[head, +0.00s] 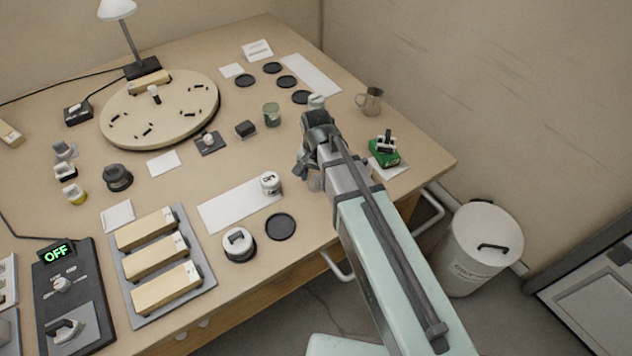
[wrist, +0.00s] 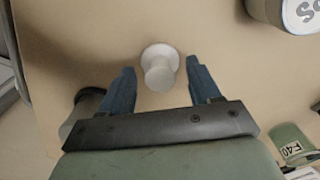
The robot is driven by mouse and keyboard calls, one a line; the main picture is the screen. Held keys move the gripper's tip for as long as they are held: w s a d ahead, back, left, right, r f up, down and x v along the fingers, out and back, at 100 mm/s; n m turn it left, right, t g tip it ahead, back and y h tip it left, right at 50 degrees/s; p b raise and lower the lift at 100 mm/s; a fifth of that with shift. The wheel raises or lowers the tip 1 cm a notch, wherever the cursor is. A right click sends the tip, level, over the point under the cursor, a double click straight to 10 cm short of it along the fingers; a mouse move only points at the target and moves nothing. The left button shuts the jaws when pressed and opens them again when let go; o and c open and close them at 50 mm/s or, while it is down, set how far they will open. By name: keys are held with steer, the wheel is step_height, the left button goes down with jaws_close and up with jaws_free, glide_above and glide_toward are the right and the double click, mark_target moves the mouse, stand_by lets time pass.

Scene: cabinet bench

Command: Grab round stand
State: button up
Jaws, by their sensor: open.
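A pale round stand (wrist: 159,66), with a wide disc and a narrower round part, shows in the wrist view on the tan bench top. It is between and slightly beyond the two blue fingertips of my gripper (wrist: 162,80). The fingers are apart, with a gap visible on each side of the stand and nothing held. In the head view my gripper (head: 308,168) points down over the right part of the bench. A pale shape (head: 315,181) beside the fingers may be the stand, but the gripper and arm hide much of it.
A white-lidded canister (head: 270,183) stands left of the gripper; a black disc (head: 281,227) lies nearer the front edge. A green jar (head: 272,114) stands behind. A white bin (head: 480,245) is on the floor.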

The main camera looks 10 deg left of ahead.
steer(key=shift+c, duration=0.2)
steer(key=c, duration=1.1)
steer(key=shift+o, duration=0.2)
